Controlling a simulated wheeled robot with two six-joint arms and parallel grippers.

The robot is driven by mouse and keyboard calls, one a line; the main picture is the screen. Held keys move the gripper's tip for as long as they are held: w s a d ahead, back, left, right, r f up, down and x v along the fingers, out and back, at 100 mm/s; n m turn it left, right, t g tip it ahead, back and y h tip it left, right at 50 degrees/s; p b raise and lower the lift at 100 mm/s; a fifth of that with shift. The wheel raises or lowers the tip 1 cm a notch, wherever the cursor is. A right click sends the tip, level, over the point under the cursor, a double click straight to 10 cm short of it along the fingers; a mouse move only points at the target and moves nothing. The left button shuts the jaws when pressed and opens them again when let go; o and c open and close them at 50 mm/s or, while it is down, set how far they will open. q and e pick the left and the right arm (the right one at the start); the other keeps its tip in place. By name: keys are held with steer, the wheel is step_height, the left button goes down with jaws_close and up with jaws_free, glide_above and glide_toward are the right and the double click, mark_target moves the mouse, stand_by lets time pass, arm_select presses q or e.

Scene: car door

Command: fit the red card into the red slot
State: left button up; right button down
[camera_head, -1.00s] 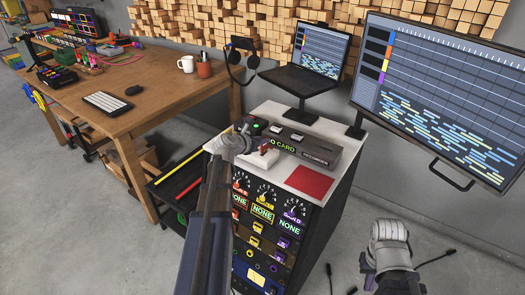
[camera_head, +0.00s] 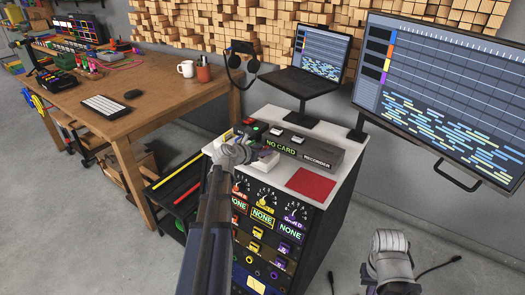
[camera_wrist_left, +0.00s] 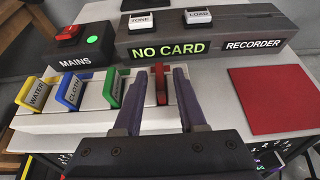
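The red card (camera_wrist_left: 160,82) stands at the right end of a white card holder (camera_wrist_left: 85,120) in the left wrist view. My left gripper (camera_wrist_left: 163,72) has its two fingers apart, one on each side of the red card, with a small gap visible. In the head view my left gripper (camera_head: 240,150) is over the holder and hides most of the cards. My right gripper (camera_head: 390,245) hangs low at the right, and its fingers are not clear. I cannot make out a red slot; my left arm covers part of the rack front, where a red NONE label (camera_head: 240,205) shows.
Yellow, blue and green cards (camera_wrist_left: 118,88) stand left of the red one. Behind are the recorder (camera_wrist_left: 205,40), reading NO CARD, and the mains switch (camera_wrist_left: 68,33). A flat red square (camera_head: 311,183) lies at right. A monitor (camera_head: 440,95) overhangs the right side.

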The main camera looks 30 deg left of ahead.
arm_select(q)
steer(key=shift+r, duration=0.1)
steer(key=shift+s+r+p, duration=0.15)
steer(key=shift+r+p, duration=0.1)
steer(key=shift+p, duration=0.1)
steer(key=d+p+v, duration=0.1)
steer(key=p+v, duration=0.3)
steer(key=v, duration=0.7)
steer(key=shift+s+a+p, duration=0.3)
steer(key=shift+a+p, duration=0.1)
steer(key=shift+a, duration=0.1)
